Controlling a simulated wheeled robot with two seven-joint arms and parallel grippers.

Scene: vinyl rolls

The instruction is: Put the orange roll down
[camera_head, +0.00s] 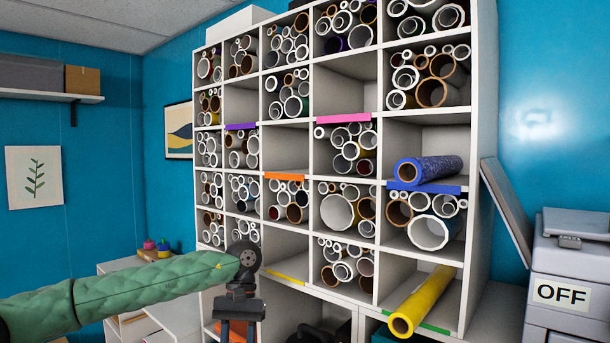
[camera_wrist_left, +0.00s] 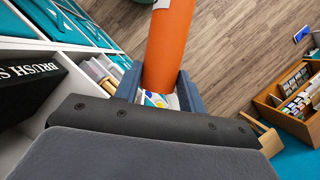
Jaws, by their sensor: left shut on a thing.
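The orange roll (camera_wrist_left: 172,40) is held between the two blue-grey fingers of my left gripper (camera_wrist_left: 158,88) in the left wrist view, its far end running out of the top of the picture. In the head view my left gripper (camera_head: 240,308) hangs at the lower middle, in front of the rack's lower left part. Only a small orange patch of the roll (camera_head: 236,332) shows behind it. The white rack (camera_head: 484,150) has an orange label (camera_head: 284,176) on the front edge of an empty compartment, up and right of the gripper. My right gripper is not in view.
A blue roll (camera_head: 430,169) lies above the blue label, and a yellow roll (camera_head: 422,300) sticks out above the green label. The yellow (camera_head: 286,277), pink (camera_head: 343,118) and purple-labelled compartments look empty. A grey machine marked OFF (camera_head: 568,285) stands right. Wooden floor (camera_wrist_left: 235,50) lies below.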

